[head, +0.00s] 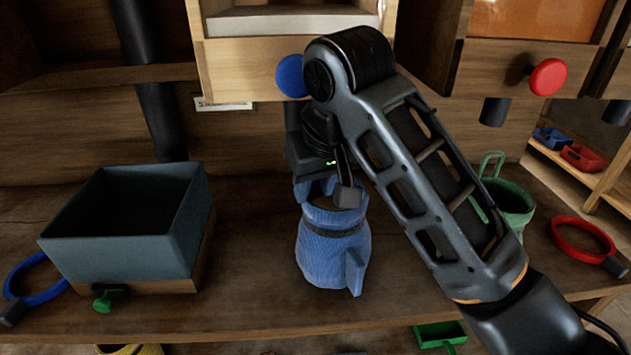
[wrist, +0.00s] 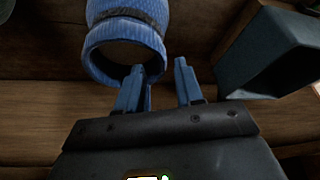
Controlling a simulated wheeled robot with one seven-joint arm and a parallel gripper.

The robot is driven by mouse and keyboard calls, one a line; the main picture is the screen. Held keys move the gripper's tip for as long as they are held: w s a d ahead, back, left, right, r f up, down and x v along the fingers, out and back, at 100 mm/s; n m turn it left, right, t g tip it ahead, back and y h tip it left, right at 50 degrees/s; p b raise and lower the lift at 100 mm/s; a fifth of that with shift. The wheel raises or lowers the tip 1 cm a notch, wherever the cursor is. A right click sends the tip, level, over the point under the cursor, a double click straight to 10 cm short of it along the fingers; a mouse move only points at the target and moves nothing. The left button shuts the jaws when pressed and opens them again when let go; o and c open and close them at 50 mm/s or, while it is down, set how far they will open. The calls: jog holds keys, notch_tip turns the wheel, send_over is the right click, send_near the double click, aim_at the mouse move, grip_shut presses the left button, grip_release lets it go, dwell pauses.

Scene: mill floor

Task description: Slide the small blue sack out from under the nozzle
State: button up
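The small blue sack (head: 330,258) stands upright on the wooden bench in the head view, with a dark band below its open mouth and a tab at its lower right. Its ribbed side and round mouth fill the upper left of the wrist view (wrist: 125,30). My gripper (head: 329,192) points down at the sack's mouth. In the wrist view its fingers (wrist: 159,70) are apart; the left one overlaps the mouth and the right one is outside the rim. The nozzle over the sack, below the blue knob (head: 291,76), is largely hidden by my wrist.
A blue-grey open box (head: 125,245) with a green knob stands left of the sack. A green pot (head: 510,205) is behind my arm at right. A blue ring (head: 38,296) and a red ring (head: 583,224) lie at the sides.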

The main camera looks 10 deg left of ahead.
aim_at(310, 202)
jog(key=shift+x, duration=3.95)
jog(key=shift+c, duration=0.2)
grip_shut()
